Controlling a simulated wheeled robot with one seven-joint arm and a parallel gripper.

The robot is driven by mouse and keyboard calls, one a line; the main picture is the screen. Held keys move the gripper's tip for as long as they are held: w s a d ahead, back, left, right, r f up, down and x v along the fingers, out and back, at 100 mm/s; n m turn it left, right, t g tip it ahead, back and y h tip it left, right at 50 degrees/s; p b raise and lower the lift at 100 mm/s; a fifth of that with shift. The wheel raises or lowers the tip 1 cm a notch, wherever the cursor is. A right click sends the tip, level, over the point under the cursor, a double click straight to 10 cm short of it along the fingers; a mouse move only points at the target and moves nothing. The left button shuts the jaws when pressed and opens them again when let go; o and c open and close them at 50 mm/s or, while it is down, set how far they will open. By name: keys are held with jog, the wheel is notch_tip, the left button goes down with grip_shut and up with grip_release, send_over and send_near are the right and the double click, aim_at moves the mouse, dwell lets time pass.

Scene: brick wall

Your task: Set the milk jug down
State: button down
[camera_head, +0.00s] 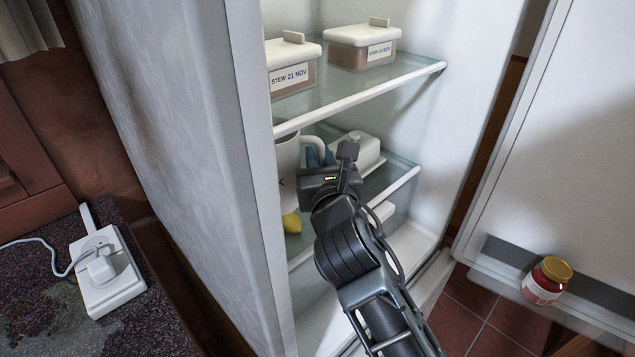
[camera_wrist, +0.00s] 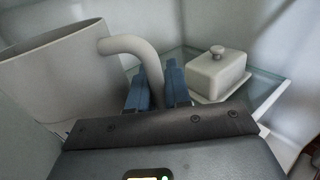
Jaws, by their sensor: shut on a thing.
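The milk jug (camera_head: 287,165) is a white-grey jug inside the open fridge, partly cut off by the fridge's left wall. It also shows at the left of the wrist view (camera_wrist: 62,72), looking upright, with its handle (camera_wrist: 140,49) toward me. My gripper (camera_head: 320,158) is shut on the jug's handle; its blue fingers stand either side of it in the wrist view (camera_wrist: 157,84). The jug is at the level of the middle glass shelf (camera_head: 405,183). I cannot tell whether its base touches the glass.
A lidded butter dish (camera_head: 368,152) stands right of the jug, also in the wrist view (camera_wrist: 218,76). A lemon (camera_head: 292,223) lies below the jug in the picture. Two stew boxes (camera_head: 362,48) sit on the upper shelf (camera_head: 350,92). A red jar (camera_head: 546,281) is in the door.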

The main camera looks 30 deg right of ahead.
notch_tip(320, 180, down, 5)
jog(key=shift+f+b, duration=0.1)
jog(key=shift+b, duration=0.55)
jog(key=shift+w+a+f, duration=0.1)
jog(key=shift+w, duration=0.15)
jog(key=shift+f, duration=0.2)
jog(key=c, duration=1.1)
grip_release()
